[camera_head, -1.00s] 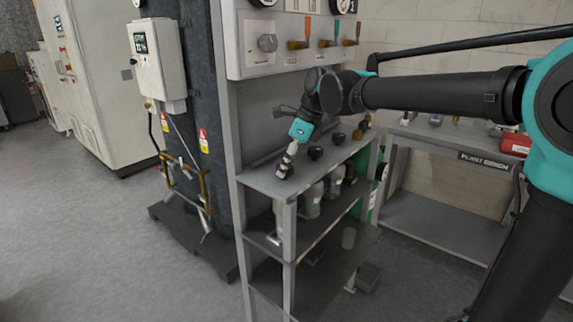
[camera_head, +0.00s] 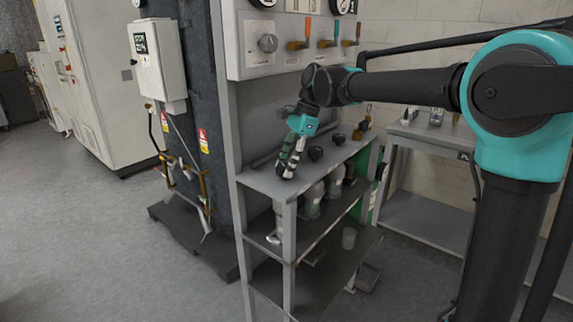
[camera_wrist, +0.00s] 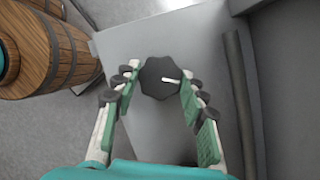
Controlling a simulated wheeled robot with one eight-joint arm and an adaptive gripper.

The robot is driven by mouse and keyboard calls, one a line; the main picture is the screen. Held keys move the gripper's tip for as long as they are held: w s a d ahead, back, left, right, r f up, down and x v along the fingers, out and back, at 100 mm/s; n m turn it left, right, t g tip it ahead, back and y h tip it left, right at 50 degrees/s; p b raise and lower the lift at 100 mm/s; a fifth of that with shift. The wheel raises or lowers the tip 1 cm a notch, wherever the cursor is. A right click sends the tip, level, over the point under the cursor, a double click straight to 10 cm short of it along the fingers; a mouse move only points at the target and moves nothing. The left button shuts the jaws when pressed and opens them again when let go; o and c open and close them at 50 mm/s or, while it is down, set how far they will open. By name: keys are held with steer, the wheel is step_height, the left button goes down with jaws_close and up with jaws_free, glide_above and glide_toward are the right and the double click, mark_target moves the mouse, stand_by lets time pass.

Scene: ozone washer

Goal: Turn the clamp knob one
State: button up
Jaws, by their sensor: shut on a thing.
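The clamp knob (camera_wrist: 158,84) is dark and lobed, with a white mark on top, in the upper middle of the wrist view. It sits at the near end of the grey shelf top (camera_head: 262,180). My gripper (camera_head: 287,170) reaches down onto it from above, tilted. In the wrist view my gripper's two green-padded fingers (camera_wrist: 160,76) are on either side of the knob, shut on it. In the head view the fingers mostly hide this knob.
A panel (camera_head: 268,60) with a dial and coloured-handled valves hangs above the shelf. A dark rod (camera_wrist: 242,95) lies along the shelf beside the knob. A wooden barrel (camera_wrist: 40,50) shows at the wrist view's left. A white box (camera_head: 160,60) hangs left of the shelf.

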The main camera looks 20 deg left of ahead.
steer(key=n, duration=0.2)
steer(key=n+g+h, duration=0.1)
steer(key=n, duration=0.1)
steer(key=shift+w+a+n+h, duration=0.15)
steer(key=shift+n+h, duration=0.15)
steer(key=shift+a+n+h, duration=0.1)
steer(key=shift+n+h, duration=0.7)
steer(key=shift+n, duration=1.4)
steer(key=o, duration=1.2)
steer(key=shift+g, duration=0.3)
steer(key=shift+c, duration=0.2)
